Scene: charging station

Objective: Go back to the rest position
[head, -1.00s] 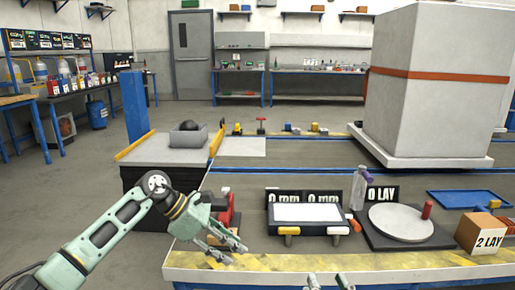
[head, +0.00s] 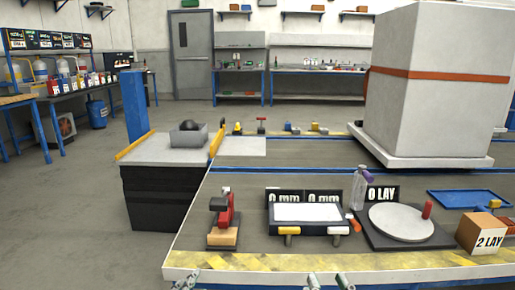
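My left gripper (head: 186,281) shows only as fingertips at the bottom edge of the head view, in front of the table's yellow-striped front edge. My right gripper (head: 328,281) also shows only at the bottom edge, as two fingertips with a gap between them. It looks open and empty. Most of both arms is out of the picture. Nothing is seen held in either gripper.
The table (head: 265,262) holds a red device (head: 224,208) on a wooden block, a white-topped box (head: 307,212), a grey turntable (head: 400,222) and a cardboard box (head: 482,233). A large strapped block (head: 430,110) stands behind. Floor at left (head: 60,215) is free.

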